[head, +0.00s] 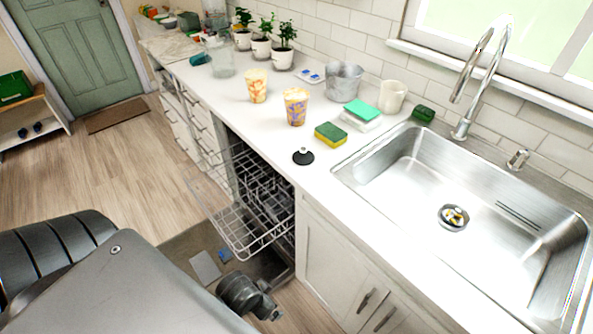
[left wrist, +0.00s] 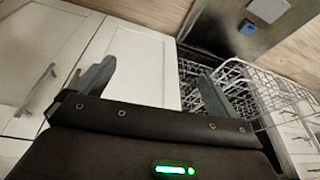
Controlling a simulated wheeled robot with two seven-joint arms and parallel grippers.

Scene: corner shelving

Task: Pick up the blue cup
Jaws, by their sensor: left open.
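No plainly all-blue cup shows. A tapered cup with a blue-purple and orange pattern (head: 296,108) stands upright on the white counter (head: 325,175), left of the sponges. A similar cup with an orange and white pattern (head: 257,86) stands behind it to the left. My left gripper (head: 270,303) is low in front of the cabinet, below counter height and well away from both cups. In the left wrist view its two fingers (left wrist: 157,70) are spread with nothing between them. My right gripper is not in view.
The open dishwasher (head: 250,205) has its rack pulled out beside my left gripper. White cabinet doors (head: 335,255) are in front of it. On the counter are a yellow-green sponge (head: 330,134), a metal bucket (head: 344,82), a cream mug (head: 392,97) and a sink (head: 470,205).

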